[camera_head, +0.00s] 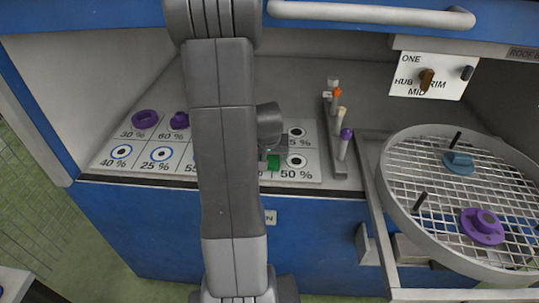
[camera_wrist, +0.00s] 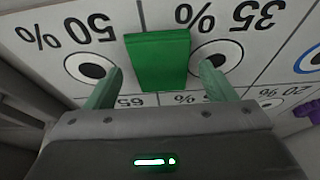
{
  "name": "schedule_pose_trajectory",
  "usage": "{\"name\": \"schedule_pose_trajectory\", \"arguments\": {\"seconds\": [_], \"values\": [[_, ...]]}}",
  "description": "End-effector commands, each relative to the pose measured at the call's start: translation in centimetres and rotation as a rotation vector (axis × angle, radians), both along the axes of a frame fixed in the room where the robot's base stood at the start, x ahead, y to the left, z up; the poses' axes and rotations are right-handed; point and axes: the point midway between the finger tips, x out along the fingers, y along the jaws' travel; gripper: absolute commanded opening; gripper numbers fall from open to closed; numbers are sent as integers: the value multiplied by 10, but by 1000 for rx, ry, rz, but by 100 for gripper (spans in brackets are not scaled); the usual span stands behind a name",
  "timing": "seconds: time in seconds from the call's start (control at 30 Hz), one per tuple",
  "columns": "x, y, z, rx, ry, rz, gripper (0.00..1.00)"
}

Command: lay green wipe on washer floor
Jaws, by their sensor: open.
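The green wipe (camera_wrist: 158,58) is a small green block-like piece lying on the white printed card, between the 50 % and 35 % circles. In the head view only a bit of the wipe (camera_head: 273,162) shows beside my arm. My gripper (camera_wrist: 161,68) is open, with one pale green finger on each side of the wipe and visible gaps between. In the head view the gripper is mostly hidden behind my arm. A round rimmed basket (camera_head: 388,196) with a wire mesh floor stands at the right. It holds a blue piece (camera_head: 458,163) and a purple flanged piece (camera_head: 482,226).
The printed card (camera_head: 185,140) bears a purple ring (camera_head: 145,118) and another purple piece (camera_head: 179,120) at the left. A rack (camera_head: 338,163) with several capped tubes stands between card and basket. Dark posts (camera_head: 420,201) rise from the mesh. A white handle (camera_head: 370,14) crosses above.

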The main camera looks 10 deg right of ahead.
Motion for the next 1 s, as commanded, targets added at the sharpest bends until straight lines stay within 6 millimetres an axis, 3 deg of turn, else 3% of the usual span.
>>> {"name": "schedule_pose_trajectory", "arguments": {"seconds": [0.63,1.0], "values": [[-35,10,95,0,-5,0,77],[-44,13,116,0,0,0,77]]}}
